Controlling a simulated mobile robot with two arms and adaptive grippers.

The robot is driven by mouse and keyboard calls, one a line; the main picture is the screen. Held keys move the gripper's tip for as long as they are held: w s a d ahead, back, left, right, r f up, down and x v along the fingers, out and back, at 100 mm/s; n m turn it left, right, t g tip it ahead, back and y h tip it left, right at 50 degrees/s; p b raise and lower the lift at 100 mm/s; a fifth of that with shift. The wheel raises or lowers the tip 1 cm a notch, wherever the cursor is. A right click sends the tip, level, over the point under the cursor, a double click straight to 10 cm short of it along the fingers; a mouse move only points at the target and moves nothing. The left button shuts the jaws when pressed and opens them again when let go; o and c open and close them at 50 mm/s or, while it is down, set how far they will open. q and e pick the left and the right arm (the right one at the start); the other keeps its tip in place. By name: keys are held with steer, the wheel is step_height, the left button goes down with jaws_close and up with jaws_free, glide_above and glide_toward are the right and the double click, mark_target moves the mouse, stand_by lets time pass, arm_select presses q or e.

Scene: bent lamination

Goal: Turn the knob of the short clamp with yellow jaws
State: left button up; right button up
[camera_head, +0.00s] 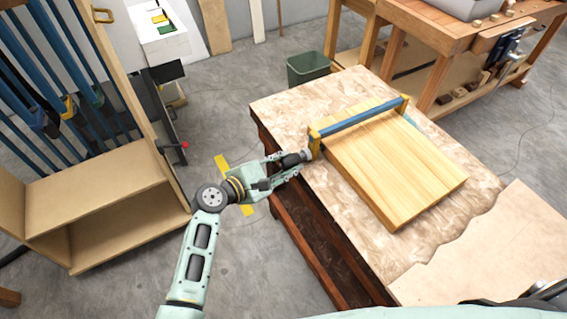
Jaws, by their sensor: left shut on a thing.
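The short clamp (358,120) has a blue bar and yellow jaws. It lies across the far part of a light wood panel (395,175) on the worktable, one jaw at the panel's left edge and the other near its far right corner. Its dark knob (293,159) sticks out to the left, past the left jaw. My left gripper (297,166) is at the knob with its fingers closed around it. The fingers partly hide the knob. A grey and black metal piece of my right side shows at the lower right corner, but my right gripper cannot be made out.
The worktable (275,108) has a stained top, and a pale sheet (490,250) covers its near right part. A rack of long blue clamps (60,75) stands at the left above an open wooden cabinet (105,195). A green bin (308,68) and a workbench (440,25) are behind.

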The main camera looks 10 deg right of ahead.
arm_select(q)
steer(key=o, duration=1.1)
steer(key=shift+r, duration=0.1)
steer(key=shift+c, duration=0.2)
steer(key=v, duration=1.2)
steer(key=shift+c, duration=0.2)
